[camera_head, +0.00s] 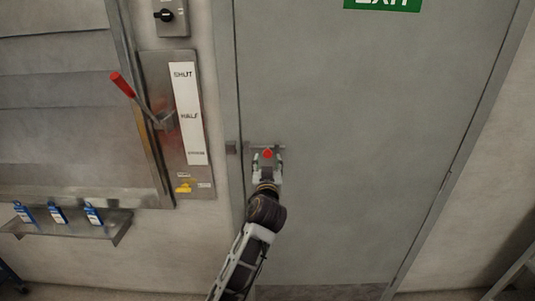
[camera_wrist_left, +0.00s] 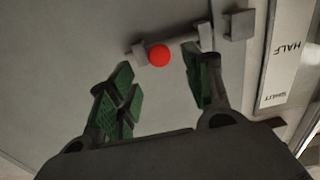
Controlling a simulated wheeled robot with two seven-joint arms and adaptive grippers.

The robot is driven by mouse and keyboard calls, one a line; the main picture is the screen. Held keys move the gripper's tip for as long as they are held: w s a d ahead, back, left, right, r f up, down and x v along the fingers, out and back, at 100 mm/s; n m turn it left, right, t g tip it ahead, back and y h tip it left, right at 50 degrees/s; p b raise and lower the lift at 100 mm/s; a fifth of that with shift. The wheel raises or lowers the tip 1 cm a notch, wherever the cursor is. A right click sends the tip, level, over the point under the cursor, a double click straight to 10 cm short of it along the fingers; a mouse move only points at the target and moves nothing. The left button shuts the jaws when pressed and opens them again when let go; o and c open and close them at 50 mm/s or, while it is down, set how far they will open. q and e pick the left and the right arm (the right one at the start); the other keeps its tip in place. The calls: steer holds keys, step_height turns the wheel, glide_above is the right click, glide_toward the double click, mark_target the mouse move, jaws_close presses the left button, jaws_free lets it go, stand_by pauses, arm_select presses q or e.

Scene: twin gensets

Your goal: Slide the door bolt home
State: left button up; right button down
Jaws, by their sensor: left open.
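The door bolt (camera_head: 280,147) is a short grey bar in brackets near the left edge of the grey door, with a red knob (camera_head: 267,154). A small grey keeper block (camera_head: 231,147) sits to its left on the door frame. In the left wrist view the knob (camera_wrist_left: 160,55) shows between and just beyond my open fingertips, apart from both. The keeper (camera_wrist_left: 239,25) is at upper right there, with a gap between it and the nearer bracket (camera_wrist_left: 206,37). My left gripper (camera_head: 267,163) is open and empty, just below the knob in the head view. My right gripper is not in view.
Left of the door is a panel with a red-handled lever (camera_head: 122,84) and a SHUT/HALF label strip (camera_head: 189,115). A rotary switch (camera_head: 165,15) is above. The door (camera_head: 370,150) right of the bolt is clear.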

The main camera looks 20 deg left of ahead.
mark_target(268, 154)
arm_select(q)
steer(key=shift+p+x, duration=0.75)
steer(key=shift+x, duration=2.45)
jaws_close()
